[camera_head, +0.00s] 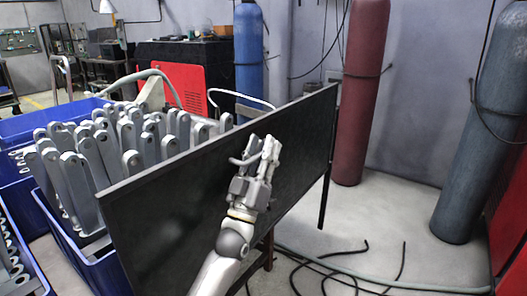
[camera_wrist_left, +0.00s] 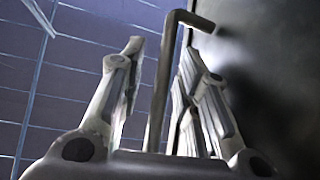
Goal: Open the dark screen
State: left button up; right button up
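The dark screen (camera_head: 165,215) is a long, flat, upright panel that runs from the front left to the back right in the head view. In the left wrist view its dark surface (camera_wrist_left: 285,60) fills the right side. My left gripper (camera_head: 264,147) is in front of the panel, near its middle. In the left wrist view, a bent metal handle bar (camera_wrist_left: 165,75) stands between the two spread fingers of my left gripper (camera_wrist_left: 162,52). The right finger looks closer to the bar; contact cannot be told. My right gripper is not in view.
Blue crates (camera_head: 72,256) with many grey galvanized brackets (camera_head: 75,180) stand left of and behind the screen. A red gas cylinder (camera_head: 364,90) and blue-grey cylinders (camera_head: 485,130) stand by the wall. Dark hoses (camera_head: 340,270) lie on the floor at front right.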

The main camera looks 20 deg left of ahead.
pick_arm(q)
jog(key=shift+f, duration=0.15)
jog(key=shift+s+f, duration=0.3)
jog(key=shift+f, duration=0.15)
jog(key=v, duration=1)
jog(key=shift+s+f, duration=0.2)
jog(key=shift+s, duration=0.2)
jog(key=shift+a, duration=0.15)
